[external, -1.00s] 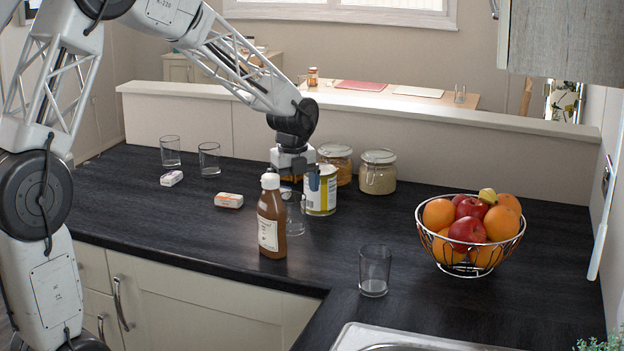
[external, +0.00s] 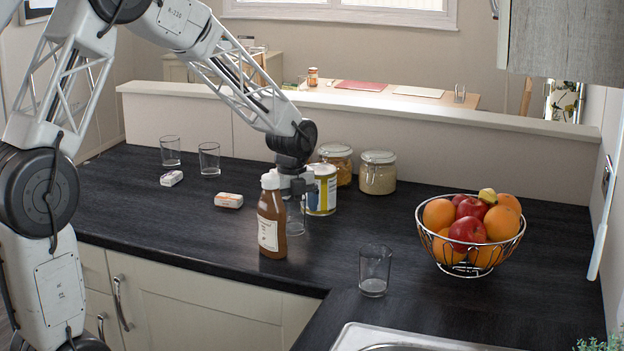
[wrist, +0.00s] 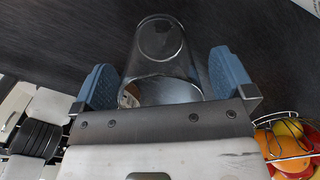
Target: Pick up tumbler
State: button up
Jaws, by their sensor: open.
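A clear glass tumbler (external: 296,222) stands on the dark counter, partly hidden behind the brown bottle (external: 271,222). In the wrist view the tumbler (wrist: 162,50) lies between the two blue fingers, with visible space on both sides. My gripper (external: 296,196) points down over this tumbler, its fingers partly hidden by the bottle in the external view. In the wrist view my gripper (wrist: 162,65) is open and its fingers straddle the glass. I cannot tell whether either finger touches it.
A white and yellow can (external: 322,190) stands close at the right of my gripper. Lidded jars (external: 378,174) stand behind. Other glasses stand at the back left (external: 209,158) and front right (external: 374,272). A wire fruit bowl (external: 463,268) is at the right. Small boxes (external: 229,200) lie left.

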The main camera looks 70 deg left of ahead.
dwell(0.4)
jog(key=c, duration=1.1)
jog(key=shift+r, duration=0.1)
jog(key=shift+c, duration=0.2)
notch_tip(320, 180, up, 10)
dwell(0.4)
